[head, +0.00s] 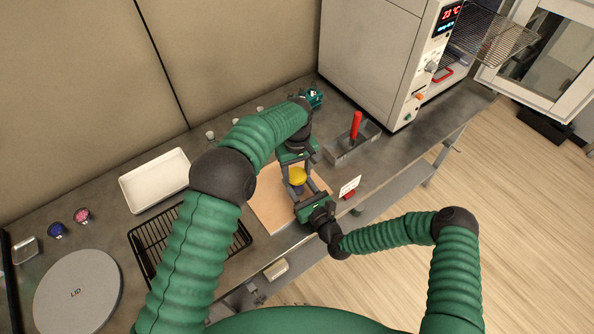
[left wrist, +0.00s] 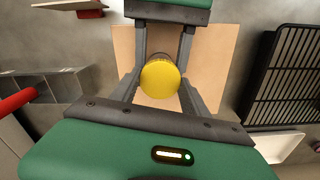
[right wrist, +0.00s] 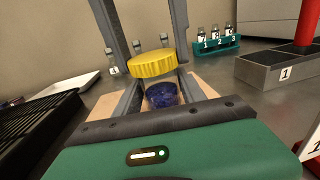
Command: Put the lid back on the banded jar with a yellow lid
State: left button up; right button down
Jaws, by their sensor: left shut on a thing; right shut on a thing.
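The yellow lid (head: 298,175) is between my two grippers, above the wooden board (head: 269,207). It shows in the left wrist view (left wrist: 160,80) and the right wrist view (right wrist: 152,65). The jar, with a dark blue body (right wrist: 162,96), is directly below the lid in the right wrist view. My left gripper (head: 296,169) comes from the far side and is shut on the lid. My right gripper (head: 302,190) comes from the near side and is shut on the jar. Whether the lid touches the jar's rim, or the jar touches the board, I cannot tell.
A black wire rack (head: 240,238) and a white tray (head: 153,180) are left of the board. A grey bin with a red handle (head: 355,127) is to the right. A teal vial rack (right wrist: 215,44) and several small vials stand behind. A small white card stands near the board.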

pick_arm(q)
jog(key=m, duration=1.2)
jog(key=shift+w, duration=0.1)
pick_arm(e)
jog(key=shift+s+a, duration=0.1)
pick_arm(q)
jog(key=o, duration=1.6)
notch_tip(320, 180, up, 12)
jog(key=shift+f, duration=0.1)
pick_arm(e)
jog(key=c, duration=0.6)
grip_release()
